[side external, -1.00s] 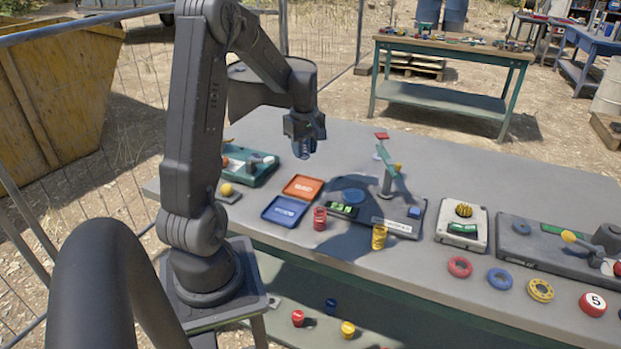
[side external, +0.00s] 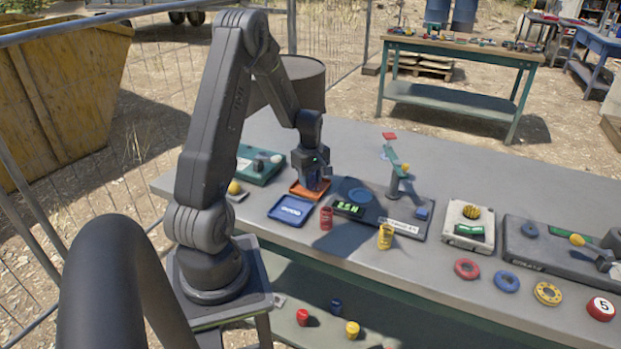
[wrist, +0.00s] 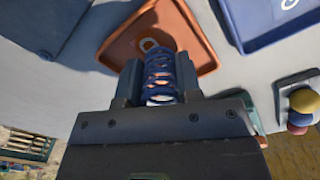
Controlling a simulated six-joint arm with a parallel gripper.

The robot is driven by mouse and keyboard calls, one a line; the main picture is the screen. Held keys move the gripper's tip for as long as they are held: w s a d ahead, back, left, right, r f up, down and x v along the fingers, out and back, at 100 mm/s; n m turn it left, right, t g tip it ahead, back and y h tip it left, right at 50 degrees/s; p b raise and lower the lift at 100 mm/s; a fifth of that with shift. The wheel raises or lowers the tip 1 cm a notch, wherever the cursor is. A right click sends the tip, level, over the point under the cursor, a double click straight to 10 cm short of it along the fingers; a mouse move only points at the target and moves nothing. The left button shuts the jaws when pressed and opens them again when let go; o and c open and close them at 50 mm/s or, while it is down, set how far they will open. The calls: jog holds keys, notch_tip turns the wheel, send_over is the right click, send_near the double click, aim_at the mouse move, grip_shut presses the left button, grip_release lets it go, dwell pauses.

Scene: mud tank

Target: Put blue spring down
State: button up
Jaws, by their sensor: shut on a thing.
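The blue spring (wrist: 160,80) is upright between the two fingers of my gripper (wrist: 158,82), which is shut on it. In the side view my gripper (side external: 313,184) is low over the orange tray (side external: 299,191), and the spring is mostly hidden by the fingers. In the wrist view the spring's far end lies over the orange tray (wrist: 195,32), close to its pale marking. I cannot tell whether the spring touches the tray floor.
A blue tray (side external: 287,212) is just in front of the orange one. A red spring (side external: 326,218) and a yellow spring (side external: 385,237) stand nearby. A dark device with a green display (side external: 348,208) is close on the right. A green-based device (side external: 258,166) is on the left.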

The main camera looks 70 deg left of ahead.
jog(key=shift+f, duration=0.15)
jog(key=o, duration=1)
